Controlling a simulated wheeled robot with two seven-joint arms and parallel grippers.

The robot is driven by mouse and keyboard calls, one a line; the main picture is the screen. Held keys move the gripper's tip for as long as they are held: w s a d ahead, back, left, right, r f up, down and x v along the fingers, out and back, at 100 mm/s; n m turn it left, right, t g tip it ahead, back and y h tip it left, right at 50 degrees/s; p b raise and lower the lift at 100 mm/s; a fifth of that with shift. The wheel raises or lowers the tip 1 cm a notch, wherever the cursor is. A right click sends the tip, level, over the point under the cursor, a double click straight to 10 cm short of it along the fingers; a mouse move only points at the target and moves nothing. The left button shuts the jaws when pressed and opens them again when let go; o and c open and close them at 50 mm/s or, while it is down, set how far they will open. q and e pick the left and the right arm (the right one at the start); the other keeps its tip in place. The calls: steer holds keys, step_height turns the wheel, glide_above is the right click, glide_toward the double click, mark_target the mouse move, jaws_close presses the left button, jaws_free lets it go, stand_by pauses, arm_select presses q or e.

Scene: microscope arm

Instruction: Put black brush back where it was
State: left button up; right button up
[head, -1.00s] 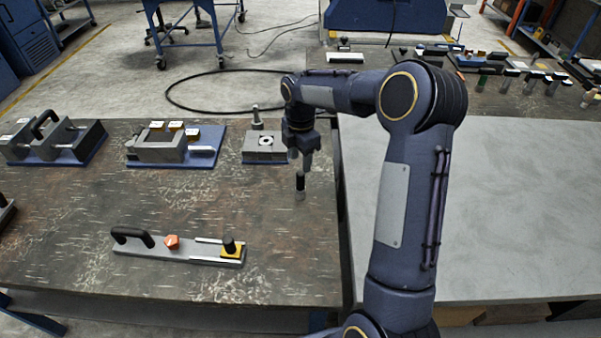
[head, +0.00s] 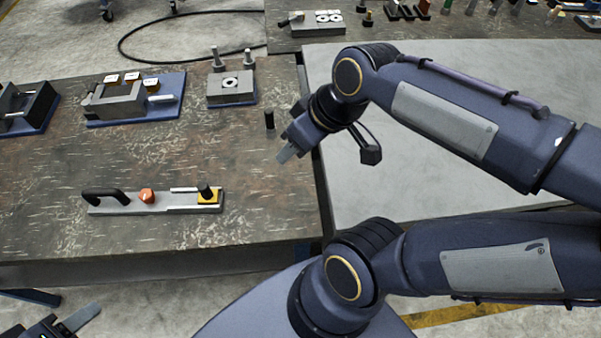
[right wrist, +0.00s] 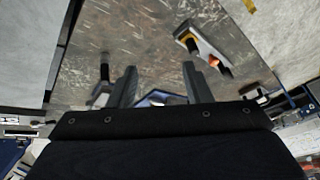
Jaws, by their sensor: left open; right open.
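The black brush (head: 269,119), which I take to be the small dark upright cylinder, stands on the dark table, right of and nearer than the grey block with two pegs (head: 232,88). It seems to show in the right wrist view (right wrist: 104,72), left of the fingers. My right gripper (head: 326,152) is open and empty, apart from the brush, by the table's right edge; its fingers also show in the right wrist view (right wrist: 158,85). My left gripper (head: 58,326) is open at the bottom left corner, off the table's front edge.
A grey fixture (head: 180,209) with a black handle, orange knob and yellow block lies at the front. A blue-based fixture (head: 120,103) and another at the far left stand at the back. A bare light grey table (head: 420,185) adjoins at right. The dark table's middle is clear.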

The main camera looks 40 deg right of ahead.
steer(key=s+a+m, duration=0.1)
steer(key=s+a+f+m, duration=0.1)
steer(key=s, duration=0.1)
steer(key=s+f+m+t, duration=0.1)
steer(key=m, duration=0.1)
steer(key=shift+s+a+f+y, duration=0.25)
steer(key=shift+s+a+y, duration=0.05)
steer(key=shift+a+y, duration=0.1)
stand_by(0.8)
